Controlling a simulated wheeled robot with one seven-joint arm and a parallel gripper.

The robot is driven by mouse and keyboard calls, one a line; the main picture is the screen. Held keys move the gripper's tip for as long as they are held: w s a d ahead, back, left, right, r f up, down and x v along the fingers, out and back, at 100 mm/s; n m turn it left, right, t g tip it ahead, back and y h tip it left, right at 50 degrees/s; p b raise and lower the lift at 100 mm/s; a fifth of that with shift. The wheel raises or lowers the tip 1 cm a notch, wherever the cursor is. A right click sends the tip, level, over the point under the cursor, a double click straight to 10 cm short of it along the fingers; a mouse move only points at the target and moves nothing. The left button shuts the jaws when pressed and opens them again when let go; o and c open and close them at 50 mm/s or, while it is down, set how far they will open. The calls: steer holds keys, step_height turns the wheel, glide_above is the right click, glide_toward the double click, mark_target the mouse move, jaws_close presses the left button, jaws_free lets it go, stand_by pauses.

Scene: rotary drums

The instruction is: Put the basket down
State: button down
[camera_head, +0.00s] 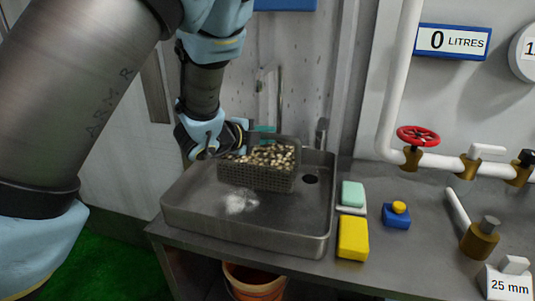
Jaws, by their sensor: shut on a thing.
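The basket (258,178) is a dark mesh box filled with small pale and dark pieces. It is inside the metal sink (247,243), towards its back. I cannot tell whether its base touches the sink floor. My gripper (248,138) is at the basket's back left edge and is shut on it. The fingertips are small and partly hidden by the wrist and basket.
On the counter right of the sink are a green block (352,193), a yellow block (353,238) and a blue block with a yellow knob (397,213). Pipes with a red valve wheel (417,136) run at the right. A bucket (254,280) stands below. The sink's front is clear except a whitish patch.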

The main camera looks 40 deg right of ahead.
mark_target(278, 149)
steer(key=shift+f+p, duration=0.5)
steer(key=shift+f, duration=1.95)
steer(key=shift+f, duration=0.15)
steer(key=c, duration=0.8)
jaws_free()
steer(key=shift+o, duration=0.2)
steer(key=b+v, duration=0.4)
steer(key=v, duration=0.8)
steer(key=shift+a, duration=0.1)
